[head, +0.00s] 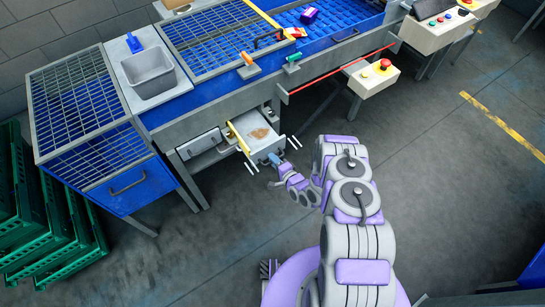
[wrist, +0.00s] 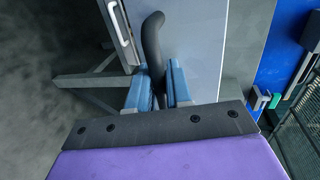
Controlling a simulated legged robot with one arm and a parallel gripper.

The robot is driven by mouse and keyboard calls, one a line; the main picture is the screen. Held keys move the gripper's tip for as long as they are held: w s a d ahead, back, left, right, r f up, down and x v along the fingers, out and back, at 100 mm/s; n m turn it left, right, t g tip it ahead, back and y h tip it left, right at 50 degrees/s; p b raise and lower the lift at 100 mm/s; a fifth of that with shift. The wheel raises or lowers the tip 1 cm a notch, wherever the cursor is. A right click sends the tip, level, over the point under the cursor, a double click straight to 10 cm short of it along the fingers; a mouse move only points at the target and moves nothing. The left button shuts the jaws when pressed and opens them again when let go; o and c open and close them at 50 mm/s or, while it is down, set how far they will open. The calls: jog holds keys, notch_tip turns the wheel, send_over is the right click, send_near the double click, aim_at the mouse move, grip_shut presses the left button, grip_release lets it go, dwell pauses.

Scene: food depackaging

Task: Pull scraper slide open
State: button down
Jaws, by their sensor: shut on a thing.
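The scraper slide (head: 247,121) is a pale, shallow tray under the front of the blue machine. It juts out from the machine frame, with a brown patch on its surface and a yellow strip along its left side. My gripper (head: 274,160) is at the slide's outer end. In the wrist view, my gripper (wrist: 159,92) has its blue fingers shut around a dark curved handle (wrist: 153,40). The handle's upper part stands out beyond the fingers, in front of a pale grey panel. Its lower part is hidden between the fingers.
A closed drawer front (head: 199,144) with a handle is left of the slide. A red rail (head: 335,70) and an emergency-stop box (head: 372,78) are to the right. Green crates (head: 45,225) stand at the far left. Open floor lies in front of the machine.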

jog(key=shift+s+d+f, duration=0.15)
jog(key=shift+s+d, duration=0.15)
jog(key=shift+s, duration=0.1)
jog(key=c, duration=1.2)
grip_release()
jog(key=p+v, duration=0.4)
jog(key=v, duration=1.3)
jog(key=shift+s+d, duration=0.1)
jog(key=shift+d, duration=0.05)
